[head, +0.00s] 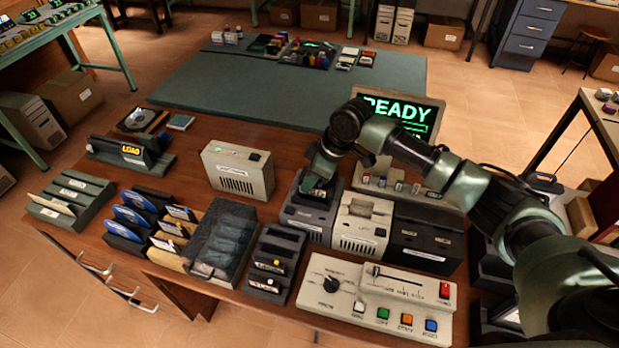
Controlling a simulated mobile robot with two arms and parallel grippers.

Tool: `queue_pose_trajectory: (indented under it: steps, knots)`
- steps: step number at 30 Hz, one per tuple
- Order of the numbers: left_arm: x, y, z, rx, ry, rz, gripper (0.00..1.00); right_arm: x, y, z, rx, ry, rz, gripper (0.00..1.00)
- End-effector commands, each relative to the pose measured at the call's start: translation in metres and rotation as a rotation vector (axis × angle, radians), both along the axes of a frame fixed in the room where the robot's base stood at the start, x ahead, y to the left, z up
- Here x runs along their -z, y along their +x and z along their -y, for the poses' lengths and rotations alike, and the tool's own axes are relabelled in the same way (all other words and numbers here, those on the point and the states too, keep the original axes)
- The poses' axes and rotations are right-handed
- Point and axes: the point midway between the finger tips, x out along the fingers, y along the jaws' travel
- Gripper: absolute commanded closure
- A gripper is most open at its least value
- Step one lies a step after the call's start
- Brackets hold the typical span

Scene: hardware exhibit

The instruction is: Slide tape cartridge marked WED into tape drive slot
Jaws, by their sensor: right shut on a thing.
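My right gripper (318,191) points down at the top of a dark grey drive unit (305,224) in the middle of the desk. It is shut on a small dark thing, mostly hidden by the gripper; I cannot read a WED mark on it. I cannot tell how far this thing sits inside the unit's top opening. A black rack (285,240) left of the unit holds dark cartridges with small labels, too small to read. My left gripper is out of view.
A beige unit (360,230) and a black unit (425,240) stand right of the drive. A control panel (335,313) with coloured buttons lies in front. A READY screen (407,115) stands behind my right arm. A beige box (238,172) and disk holders (128,222) are to the left.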

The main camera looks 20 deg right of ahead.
Motion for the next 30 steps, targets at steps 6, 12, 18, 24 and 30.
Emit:
queue_pose_trajectory:
  steps: [6,12,18,24,30]
  knots:
    - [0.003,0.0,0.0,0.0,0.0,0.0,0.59,0.011,0.0,0.0,0.001,-0.001,-0.001,1.0]
    - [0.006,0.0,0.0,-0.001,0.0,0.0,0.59,0.02,0.0,0.0,0.001,-0.001,-0.001,1.0]
    - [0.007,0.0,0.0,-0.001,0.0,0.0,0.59,0.025,0.0,0.0,0.0,0.0,0.0,1.0]
    - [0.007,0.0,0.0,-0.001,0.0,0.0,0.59,0.024,0.0,0.0,0.0,0.0,0.0,1.0]
    - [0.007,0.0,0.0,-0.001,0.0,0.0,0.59,0.025,0.0,0.0,0.001,0.0,0.0,0.69]
